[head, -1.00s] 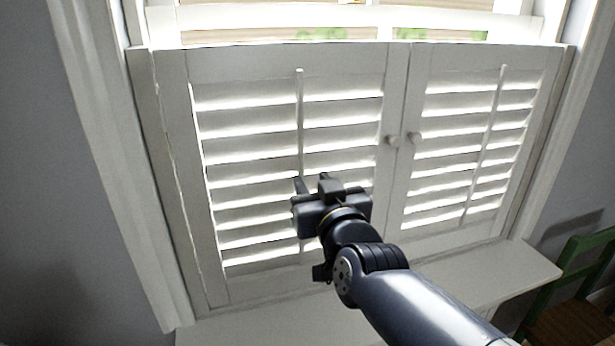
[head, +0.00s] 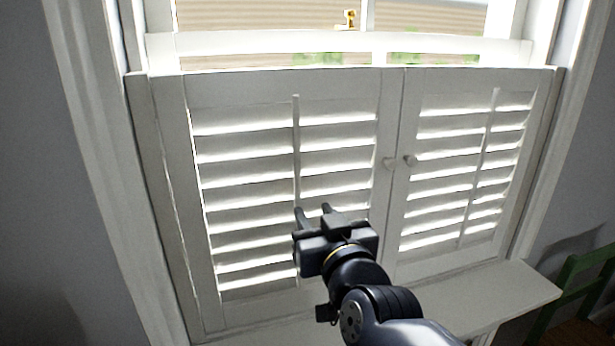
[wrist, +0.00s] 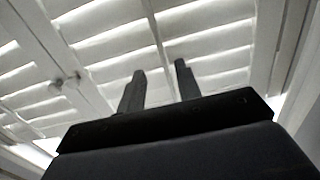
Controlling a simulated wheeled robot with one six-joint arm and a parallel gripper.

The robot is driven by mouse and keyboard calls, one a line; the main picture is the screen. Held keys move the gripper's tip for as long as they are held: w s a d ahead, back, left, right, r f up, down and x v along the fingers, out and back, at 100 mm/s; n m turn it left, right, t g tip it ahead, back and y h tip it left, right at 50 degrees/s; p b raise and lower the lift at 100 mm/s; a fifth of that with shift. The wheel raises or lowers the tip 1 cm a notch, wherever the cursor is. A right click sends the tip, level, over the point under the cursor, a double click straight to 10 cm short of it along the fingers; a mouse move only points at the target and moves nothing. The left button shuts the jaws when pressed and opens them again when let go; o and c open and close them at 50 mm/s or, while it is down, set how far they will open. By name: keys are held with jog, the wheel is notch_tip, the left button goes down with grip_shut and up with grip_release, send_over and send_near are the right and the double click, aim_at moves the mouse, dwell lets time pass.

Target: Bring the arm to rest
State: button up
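My gripper (head: 314,216) is in front of the lower part of the left shutter panel (head: 240,90) in the head view. Its two dark fingers stand apart with nothing between them. In the wrist view my gripper (wrist: 157,78) also shows open and empty, with the white louvres behind the fingertips. I cannot tell the exact gap between the fingertips and the slats. My arm reaches up from the bottom of the head view.
The right shutter panel (head: 470,85) and two small knobs (head: 399,162) are beside it. A white sill (head: 500,290) juts out below the shutters. A green chair (head: 570,290) stands at the lower right. Grey wall flanks the window frame.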

aim_at(298, 191)
jog(key=p+x, duration=0.1)
jog(key=x, duration=0.7)
jog(key=shift+w, duration=0.25)
jog(key=shift+w+a+f, duration=0.1)
jog(key=shift+w+a, duration=0.15)
jog(key=shift+w, duration=0.35)
jog(key=shift+f, duration=0.3)
jog(key=shift+r, duration=0.1)
